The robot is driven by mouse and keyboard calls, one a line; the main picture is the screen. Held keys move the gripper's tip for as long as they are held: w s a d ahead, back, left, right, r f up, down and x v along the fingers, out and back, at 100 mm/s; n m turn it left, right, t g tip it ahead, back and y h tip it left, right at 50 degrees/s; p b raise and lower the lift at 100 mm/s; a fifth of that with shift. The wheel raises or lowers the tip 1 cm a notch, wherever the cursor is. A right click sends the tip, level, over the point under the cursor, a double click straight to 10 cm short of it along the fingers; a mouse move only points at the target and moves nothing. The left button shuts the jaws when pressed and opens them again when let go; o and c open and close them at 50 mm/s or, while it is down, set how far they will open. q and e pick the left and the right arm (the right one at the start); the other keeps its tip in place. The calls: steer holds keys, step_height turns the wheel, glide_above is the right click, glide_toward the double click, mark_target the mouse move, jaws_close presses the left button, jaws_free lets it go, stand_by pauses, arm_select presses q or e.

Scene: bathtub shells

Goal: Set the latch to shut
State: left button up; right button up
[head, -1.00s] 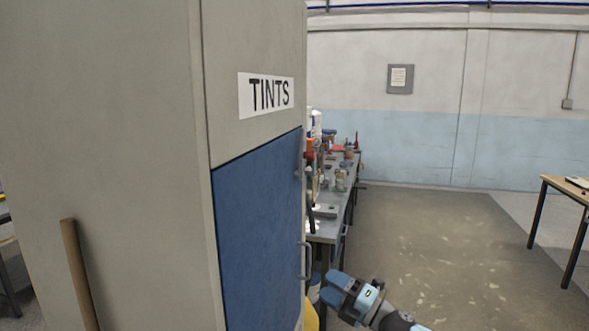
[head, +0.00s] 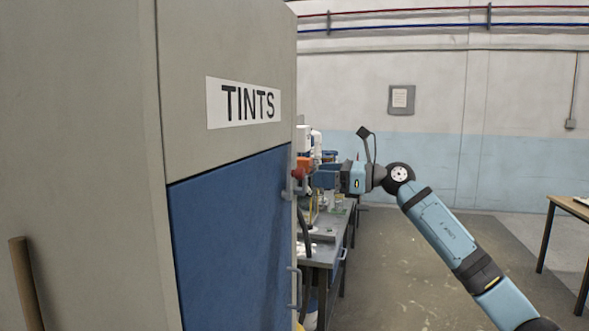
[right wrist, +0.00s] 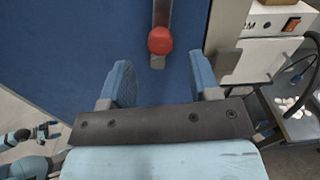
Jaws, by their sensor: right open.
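The latch is a grey metal bar with a red knob (right wrist: 160,40) on the blue door (head: 230,240) of the grey cabinet marked TINTS. In the head view the red knob (head: 298,174) shows at the door's right edge. In the right wrist view the bar (right wrist: 161,12) runs up and down the picture. My right gripper (right wrist: 158,72) is open, its blue fingers either side of the knob's line, with the knob just beyond the tips. No contact shows. In the head view the right gripper (head: 325,175) points left toward the knob. A small blue gripper (right wrist: 46,130), apparently my left, shows at far left.
A long workbench (head: 325,255) with bottles and tools stands behind and right of the cabinet. A lower grey handle (head: 294,288) sticks out from the door. A wooden strip (head: 24,285) leans by the cabinet's left side. The floor right of the bench is clear.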

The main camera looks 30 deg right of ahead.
mark_target(304, 174)
steer(key=p+x, duration=0.1)
steer(key=x, duration=0.5)
steer(key=shift+w+a+r, duration=0.1)
steer(key=shift+w+a, duration=0.35)
steer(key=shift+w, duration=0.1)
